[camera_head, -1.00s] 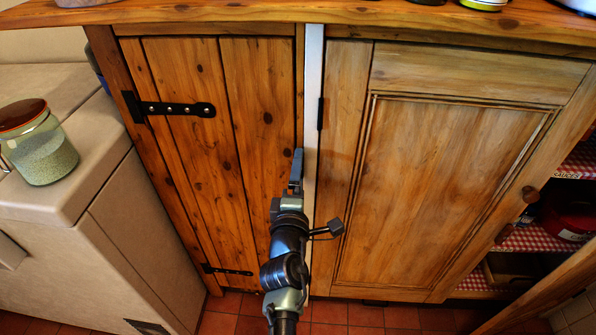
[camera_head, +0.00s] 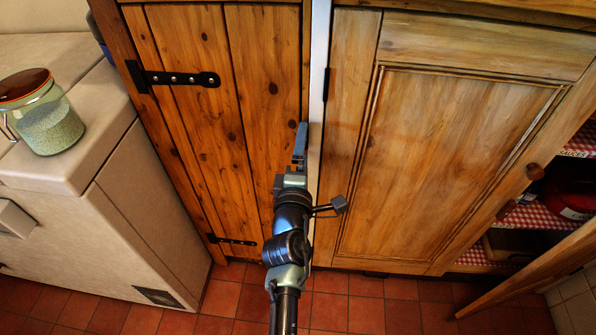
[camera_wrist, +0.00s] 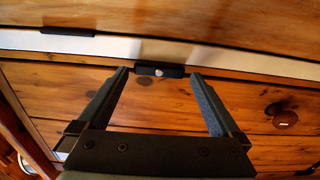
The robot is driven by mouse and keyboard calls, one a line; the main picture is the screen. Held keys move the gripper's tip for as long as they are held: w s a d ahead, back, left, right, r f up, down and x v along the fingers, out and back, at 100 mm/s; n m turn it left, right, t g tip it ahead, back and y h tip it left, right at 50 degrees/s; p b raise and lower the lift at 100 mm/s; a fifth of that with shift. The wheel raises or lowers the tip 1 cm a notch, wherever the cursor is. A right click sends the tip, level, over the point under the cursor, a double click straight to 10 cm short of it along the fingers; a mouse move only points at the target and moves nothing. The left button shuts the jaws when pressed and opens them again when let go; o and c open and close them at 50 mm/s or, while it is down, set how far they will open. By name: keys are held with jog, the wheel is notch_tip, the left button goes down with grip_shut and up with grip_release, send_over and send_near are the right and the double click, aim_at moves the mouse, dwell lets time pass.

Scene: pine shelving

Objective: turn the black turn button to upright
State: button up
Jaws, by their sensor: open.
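The black turn button (camera_wrist: 160,71) is a short dark bar with a pale round screw at its middle. In the wrist view it lies along the edge of the pale strip (camera_wrist: 105,45), with its long side roughly parallel to that strip. The strip runs upright between the two doors in the head view (camera_head: 318,70). My gripper (camera_wrist: 160,74) is open, with one fingertip just off each end of the button. I cannot tell how deep the tips reach or whether they touch it. In the head view my gripper (camera_head: 300,128) points at the strip and hides the button.
The plank door (camera_head: 200,120) with black strap hinges is on the left; its dark knob (camera_wrist: 282,115) shows in the wrist view. A panelled door (camera_head: 450,160) is on the right. A glass jar (camera_head: 48,115) stands on the beige cabinet (camera_head: 120,160). Open shelves (camera_head: 575,143) are far right.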

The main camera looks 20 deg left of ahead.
jog(key=p+v, duration=0.2)
jog(key=v, duration=0.9)
jog(key=shift+s+p, duration=0.35)
jog(key=shift+p, duration=0.05)
jog(key=shift+d, duration=0.1)
